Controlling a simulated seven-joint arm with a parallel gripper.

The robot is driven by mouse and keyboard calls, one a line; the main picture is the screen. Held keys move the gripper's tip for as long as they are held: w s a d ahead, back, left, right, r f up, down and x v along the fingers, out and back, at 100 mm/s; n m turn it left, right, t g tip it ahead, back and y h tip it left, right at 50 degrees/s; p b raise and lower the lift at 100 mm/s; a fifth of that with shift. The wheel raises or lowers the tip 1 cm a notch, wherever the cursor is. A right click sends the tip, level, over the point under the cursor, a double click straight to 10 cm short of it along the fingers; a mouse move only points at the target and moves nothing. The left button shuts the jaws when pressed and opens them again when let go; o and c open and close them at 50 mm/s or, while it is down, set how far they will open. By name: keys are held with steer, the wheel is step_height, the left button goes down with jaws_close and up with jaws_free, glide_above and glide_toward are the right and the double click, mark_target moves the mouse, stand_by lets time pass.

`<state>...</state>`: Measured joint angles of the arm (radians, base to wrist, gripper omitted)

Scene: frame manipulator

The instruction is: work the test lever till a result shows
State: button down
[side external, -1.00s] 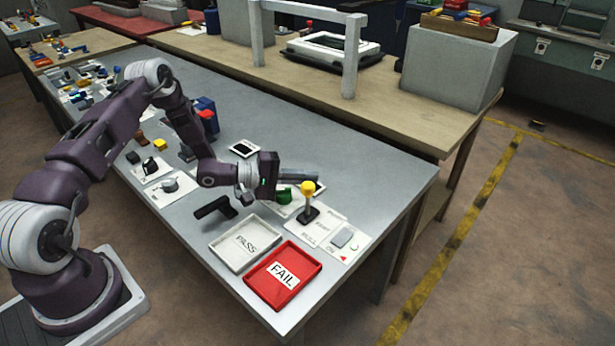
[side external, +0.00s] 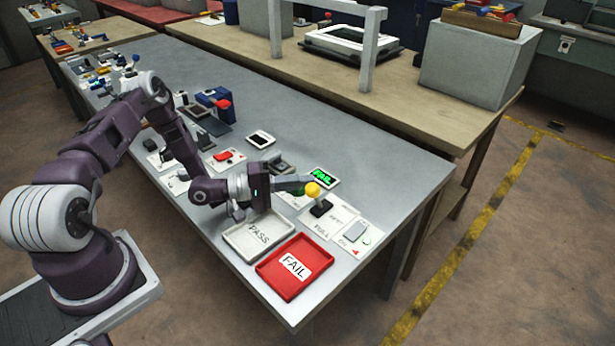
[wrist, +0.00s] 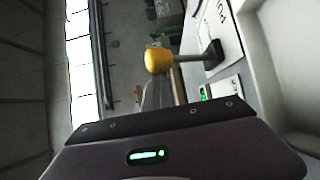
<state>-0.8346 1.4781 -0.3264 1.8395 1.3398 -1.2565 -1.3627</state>
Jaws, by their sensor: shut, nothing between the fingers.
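The test lever has a yellow knob (side external: 312,189) on a black base (side external: 320,208), on a white plate near the bench's right end. It leans left toward my gripper; the knob also shows in the wrist view (wrist: 160,60), its stem running right to the base (wrist: 212,54). My gripper (side external: 304,183) is shut and empty, its fingertips at the knob. Whether they touch it I cannot tell. A small display (side external: 323,177) behind the lever shows bright green letters, too small to read surely. A grey switch (side external: 355,232) beside the lever has a green light.
A white PASS tray (side external: 231,243) and a red FAIL tray (side external: 269,277) lie in front of the lever, near the bench edge. Small panels and a blue box (side external: 213,98) stand further left.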

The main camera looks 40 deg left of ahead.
steer(key=shift+s+d+f, duration=0.1)
steer(key=shift+s+f, duration=0.2)
steer(key=shift+s, duration=0.15)
steer(key=shift+s+f, duration=0.1)
